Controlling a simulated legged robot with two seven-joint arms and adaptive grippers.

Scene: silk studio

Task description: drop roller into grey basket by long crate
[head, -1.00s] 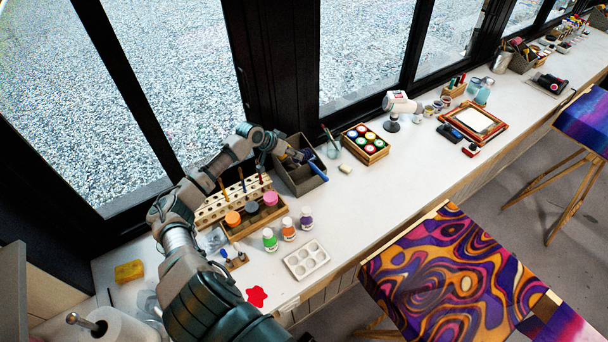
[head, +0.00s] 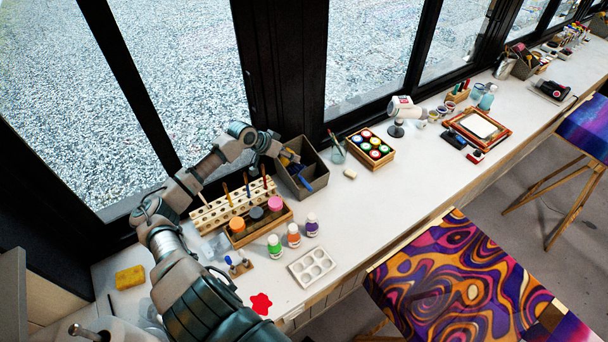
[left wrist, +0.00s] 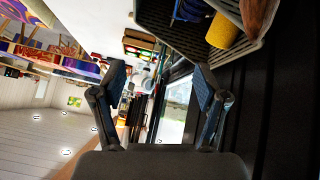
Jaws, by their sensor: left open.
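The grey basket (head: 318,163) stands on the bench below the window frame, beside the brush rack and the long wooden crate (head: 262,231) of paint jars. A roller with a blue handle (head: 304,182) lies inside it, with a yellow part partly behind my gripper. In the left wrist view, a yellow cylinder (left wrist: 222,33) and blue parts (left wrist: 190,11) show in the basket (left wrist: 160,19). My left gripper (head: 284,155) is at the basket's left rim. Its fingers (left wrist: 159,80) are spread with nothing between them. My right gripper is out of view.
The brush rack (head: 208,217) stands left of the basket. A glass of brushes (head: 337,153) and a box of paint pots (head: 369,148) stand to its right. Small bottles (head: 293,236) and a white palette (head: 312,267) are nearer the front edge. The bench centre is clear.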

